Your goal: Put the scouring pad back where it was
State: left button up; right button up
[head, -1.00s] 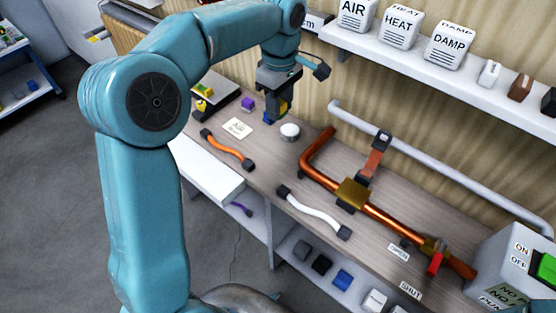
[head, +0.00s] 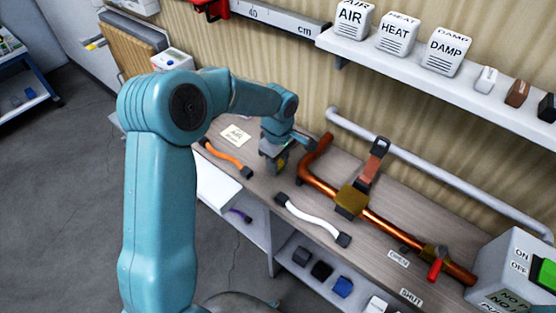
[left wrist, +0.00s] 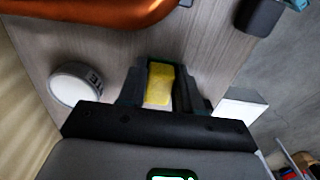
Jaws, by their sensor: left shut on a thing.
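My left gripper (head: 274,168) is low over the bench, left of the bent end of the copper pipe (head: 315,165) and behind the white hose (head: 312,220). It is shut on a yellow pad with a dark green edge, which I take as the scouring pad (left wrist: 159,84). In the left wrist view the pad sits between the dark fingers (left wrist: 160,90), with bare wood around it. I cannot tell whether the pad touches the bench. My right gripper is not in view.
A white round tin (left wrist: 75,85) stands beside the gripper; the arm hides it in the head view. An orange hose (head: 228,157) and a paper label (head: 236,134) lie left of the gripper. The shelf (head: 430,73) overhangs the back right.

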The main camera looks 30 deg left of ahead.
pick_arm(q)
jog(key=shift+s+f, duration=0.1)
jog(key=o, duration=1)
jog(key=shift+r, duration=0.35)
notch_tip(320, 180, up, 12)
jog(key=shift+f, duration=0.15)
